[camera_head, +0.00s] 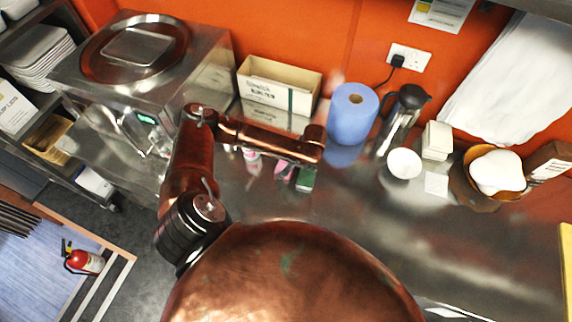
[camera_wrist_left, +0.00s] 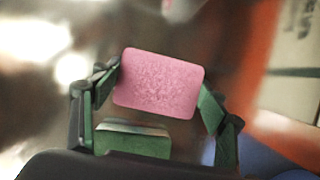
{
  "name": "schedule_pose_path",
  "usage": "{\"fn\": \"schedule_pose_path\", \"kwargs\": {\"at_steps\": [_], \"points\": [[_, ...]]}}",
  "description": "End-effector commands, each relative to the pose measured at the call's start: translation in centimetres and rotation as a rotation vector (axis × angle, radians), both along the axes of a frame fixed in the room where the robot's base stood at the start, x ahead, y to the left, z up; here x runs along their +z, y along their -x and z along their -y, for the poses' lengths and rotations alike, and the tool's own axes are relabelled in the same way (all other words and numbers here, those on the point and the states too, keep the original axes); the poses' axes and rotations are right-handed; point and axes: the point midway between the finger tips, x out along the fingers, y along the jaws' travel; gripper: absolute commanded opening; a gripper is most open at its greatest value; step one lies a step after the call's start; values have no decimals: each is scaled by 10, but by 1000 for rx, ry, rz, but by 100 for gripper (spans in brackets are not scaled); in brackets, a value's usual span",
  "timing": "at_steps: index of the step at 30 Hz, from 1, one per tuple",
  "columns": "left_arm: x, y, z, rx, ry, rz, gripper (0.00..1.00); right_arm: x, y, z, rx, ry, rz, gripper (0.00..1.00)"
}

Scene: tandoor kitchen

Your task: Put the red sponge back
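The red sponge, which looks pink, is a rounded block (camera_wrist_left: 158,83) in the middle of the left wrist view. My left gripper (camera_wrist_left: 160,78) has one green-padded finger at each side edge of it and appears closed on it. In the head view, the sponge (camera_head: 283,168) is a small pink patch below my copper forearm, above the steel counter. My left gripper (camera_head: 291,174) is partly hidden there, with a green part showing beside the sponge. My right gripper is in neither view.
A pink-and-white item (camera_head: 252,157) stands left of the sponge. A blue paper roll (camera_head: 353,114), a cardboard box (camera_head: 279,84) and a French press (camera_head: 403,110) line the orange wall. A white bowl (camera_head: 404,163) stands farther right. The front right counter (camera_head: 400,220) is clear.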

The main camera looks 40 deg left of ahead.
Motion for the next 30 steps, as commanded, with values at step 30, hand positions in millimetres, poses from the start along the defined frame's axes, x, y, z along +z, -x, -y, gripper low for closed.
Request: {"fn": "schedule_pose_path", "kwargs": {"at_steps": [30], "points": [[72, -11, 29, -1, 1, 6, 84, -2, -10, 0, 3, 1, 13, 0]]}}
